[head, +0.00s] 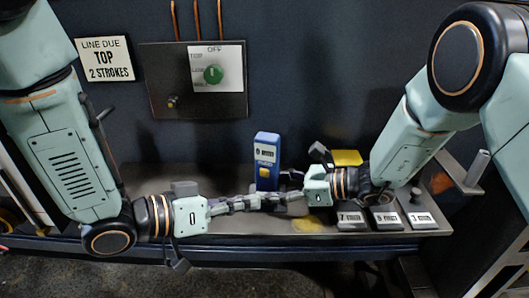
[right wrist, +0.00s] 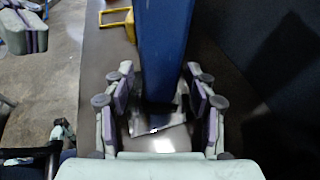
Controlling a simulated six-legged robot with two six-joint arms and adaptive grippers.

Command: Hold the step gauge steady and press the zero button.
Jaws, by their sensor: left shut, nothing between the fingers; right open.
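The step gauge (head: 267,160) is a blue upright body with a small light display label near its top and a yellow part (head: 265,173) lower on its front. It stands on the grey shelf. My right gripper (head: 291,178) is open just right of its lower part. In the right wrist view the blue body (right wrist: 164,45) rises between the spread fingers (right wrist: 160,100), with gaps on both sides. My left gripper (head: 275,201) is shut and empty, low in front of the gauge's base; whether it touches is unclear. Which part is the zero button I cannot tell.
Labelled blocks (head: 388,217) stand at the shelf's front right, near a dark knob (head: 416,195). A yellow object (head: 347,157) lies behind my right gripper. A panel with a green dial (head: 213,74) and a sign (head: 104,59) are on the dark wall behind.

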